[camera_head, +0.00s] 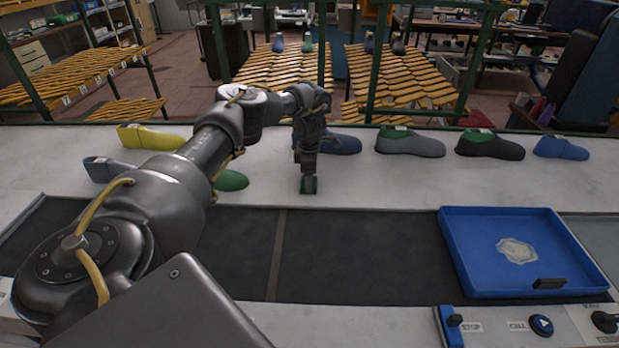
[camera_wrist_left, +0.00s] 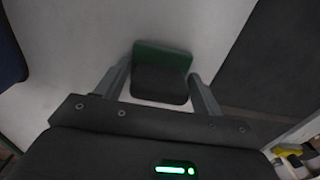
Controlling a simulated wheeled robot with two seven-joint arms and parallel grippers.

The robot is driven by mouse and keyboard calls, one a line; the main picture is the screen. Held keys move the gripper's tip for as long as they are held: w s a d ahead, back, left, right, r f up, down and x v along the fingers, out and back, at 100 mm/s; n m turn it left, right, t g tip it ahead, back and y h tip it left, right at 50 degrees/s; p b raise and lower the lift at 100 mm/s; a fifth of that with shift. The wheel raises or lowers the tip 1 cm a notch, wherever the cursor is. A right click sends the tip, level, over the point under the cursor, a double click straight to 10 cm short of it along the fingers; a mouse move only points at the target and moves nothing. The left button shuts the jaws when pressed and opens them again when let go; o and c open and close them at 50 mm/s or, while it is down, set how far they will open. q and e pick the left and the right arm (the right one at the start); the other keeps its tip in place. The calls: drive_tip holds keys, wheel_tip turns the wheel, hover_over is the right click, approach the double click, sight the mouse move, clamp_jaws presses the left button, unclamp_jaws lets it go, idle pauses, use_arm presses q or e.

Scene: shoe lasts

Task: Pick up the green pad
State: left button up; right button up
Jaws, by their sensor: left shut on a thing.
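The green pad (camera_wrist_left: 162,56) is a small block, green on its far part and dark on its near part in the wrist view. It sits between the two fingers of my left gripper (camera_wrist_left: 160,82), which is shut on it. In the head view my left gripper (camera_head: 308,178) points down over the white bench strip, with the dark green pad (camera_head: 309,186) at its fingertips. I cannot tell whether the pad touches the surface. My right gripper is not in view.
Shoe lasts line the white strip: yellow (camera_head: 150,136), dark blue (camera_head: 343,144), grey (camera_head: 410,146), black (camera_head: 489,147) and blue (camera_head: 561,148). A green piece (camera_head: 231,180) lies left of the gripper. A blue tray (camera_head: 456,262) stands right, on the dark belt (camera_head: 350,262).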

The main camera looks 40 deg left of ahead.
use_arm(q)
drive_tip(key=shift+r+b, duration=0.45)
drive_tip(key=shift+b, duration=0.05)
wheel_tip(320, 180, up, 3)
drive_tip(key=shift+s+f+b, duration=0.1)
drive_tip(key=shift+s+b, duration=0.05)
drive_tip(key=shift+b, duration=0.25)
drive_tip(key=s+d+r+p, duration=0.1)
drive_tip(key=s+d+r, duration=0.1)
drive_tip(key=s+r, duration=0.7)
drive_tip(key=s, duration=0.4)
drive_tip(key=shift+s+d+r, duration=0.15)
drive_tip(key=shift+s+d, duration=0.05)
drive_tip(key=shift+s, duration=0.05)
